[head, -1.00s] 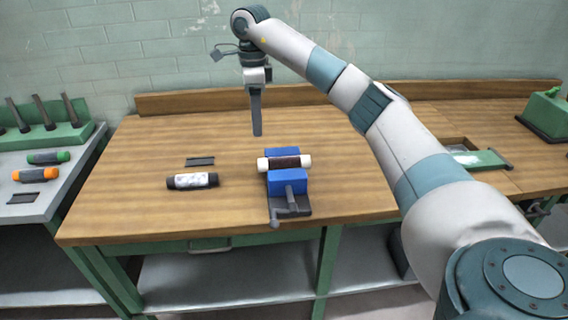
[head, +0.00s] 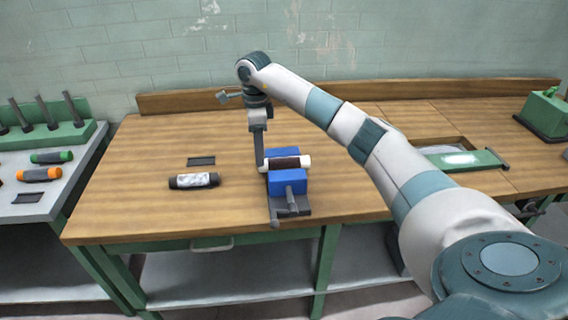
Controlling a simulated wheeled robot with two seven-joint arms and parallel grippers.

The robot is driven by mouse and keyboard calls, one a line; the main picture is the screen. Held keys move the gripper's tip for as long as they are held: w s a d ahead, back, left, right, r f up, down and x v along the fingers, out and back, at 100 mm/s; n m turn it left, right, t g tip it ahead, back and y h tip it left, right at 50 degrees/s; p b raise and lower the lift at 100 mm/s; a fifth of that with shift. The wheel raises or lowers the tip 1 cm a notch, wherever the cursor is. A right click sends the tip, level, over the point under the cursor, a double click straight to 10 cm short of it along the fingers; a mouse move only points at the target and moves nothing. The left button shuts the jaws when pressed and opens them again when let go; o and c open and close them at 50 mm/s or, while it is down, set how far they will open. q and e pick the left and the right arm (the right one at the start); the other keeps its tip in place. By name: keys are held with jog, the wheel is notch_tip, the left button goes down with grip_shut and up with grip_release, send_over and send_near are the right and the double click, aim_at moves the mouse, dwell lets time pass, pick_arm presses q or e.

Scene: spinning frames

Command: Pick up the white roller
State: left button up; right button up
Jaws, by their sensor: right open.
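A roller with white ends and a dark brown middle (head: 286,163) lies across a blue vise (head: 287,182) on the wooden table. Another roller with black ends and a whitish, mottled middle (head: 194,181) lies on the table to the left of the vise. My right gripper (head: 260,165) points down at the left end of the roller in the vise and partly covers that end. It is open; I cannot tell whether it touches the roller. My left gripper is out of view.
A small dark holder (head: 201,161) lies behind the black-ended roller. A side bench at left holds a green-ended roller (head: 51,157), an orange-ended roller (head: 39,174) and a green rack (head: 50,137). A green tray (head: 470,161) sits at right.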

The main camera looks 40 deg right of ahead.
aim_at(283, 163)
jog(key=shift+d+f+p, duration=0.2)
jog(key=shift+f+p, duration=0.4)
jog(key=shift+p, duration=0.1)
notch_tip(283, 163, down, 3)
jog(key=shift+w+d+r+p, duration=0.1)
jog(key=shift+w+d+p, duration=0.05)
jog(key=shift+p, duration=0.7)
jog(key=shift+f, duration=0.6)
jog(key=c, duration=1.2)
